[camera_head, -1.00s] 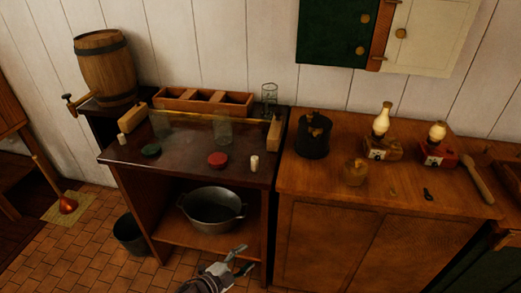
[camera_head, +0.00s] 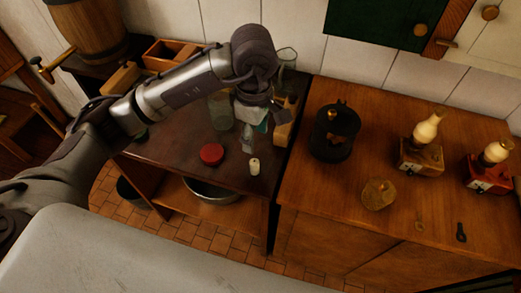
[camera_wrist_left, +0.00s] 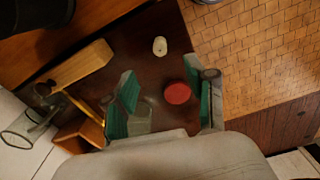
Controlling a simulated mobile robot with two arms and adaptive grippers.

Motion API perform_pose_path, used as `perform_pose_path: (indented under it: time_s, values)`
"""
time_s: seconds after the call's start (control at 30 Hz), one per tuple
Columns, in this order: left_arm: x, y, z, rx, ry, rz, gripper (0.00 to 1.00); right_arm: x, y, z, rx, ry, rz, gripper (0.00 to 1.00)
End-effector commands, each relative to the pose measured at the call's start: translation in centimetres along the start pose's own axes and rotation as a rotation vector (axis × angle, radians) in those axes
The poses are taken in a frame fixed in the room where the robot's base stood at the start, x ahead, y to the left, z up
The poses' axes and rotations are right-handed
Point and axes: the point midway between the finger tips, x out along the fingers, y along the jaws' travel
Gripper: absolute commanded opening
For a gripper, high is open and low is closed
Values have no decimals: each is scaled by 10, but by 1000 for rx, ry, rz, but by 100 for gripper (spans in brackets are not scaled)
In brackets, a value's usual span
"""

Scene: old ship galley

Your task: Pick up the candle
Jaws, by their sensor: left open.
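A short pale candle (camera_head: 254,167) stands near the front edge of the dark tabletop (camera_head: 179,149), right of a red lid (camera_head: 212,154). My left gripper (camera_head: 256,128) is open and empty, pointing down above the table, behind the candle in the head view. In the left wrist view the candle (camera_wrist_left: 160,46) lies ahead of the spread fingers (camera_wrist_left: 168,90), apart from them. The red lid (camera_wrist_left: 177,93) shows beside the right finger there. My right gripper is not in view.
A wooden block (camera_head: 285,123) and glass jars (camera_head: 220,108) stand close to the gripper. A metal basin (camera_head: 215,193) sits on the shelf below. The right cabinet holds a black pot (camera_head: 335,135), a brass object (camera_head: 379,195) and lamps (camera_head: 420,155).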

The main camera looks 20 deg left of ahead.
Motion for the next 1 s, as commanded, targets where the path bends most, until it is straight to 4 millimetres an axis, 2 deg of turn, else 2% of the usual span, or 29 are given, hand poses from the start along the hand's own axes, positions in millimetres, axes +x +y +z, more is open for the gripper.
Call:
perform_pose_path:
  time_s: [0.1,0.23,0.4,0.53,0.67,0.83,1.0]
  values:
    - [21,-2,0,0,0,-10,56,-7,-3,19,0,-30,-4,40]
    - [48,-2,0,-2,-2,-10,56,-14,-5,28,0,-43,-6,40]
    - [73,-1,0,-3,-3,-7,56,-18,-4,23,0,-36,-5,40]
    - [80,0,1,-2,-4,-5,56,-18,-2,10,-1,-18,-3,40]
    - [92,1,-1,-4,-5,-9,56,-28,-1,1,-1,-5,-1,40]
    - [119,5,-4,-4,-5,-9,56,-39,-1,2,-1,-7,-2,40]
    - [132,6,-4,-2,-4,-5,56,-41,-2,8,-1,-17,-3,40]
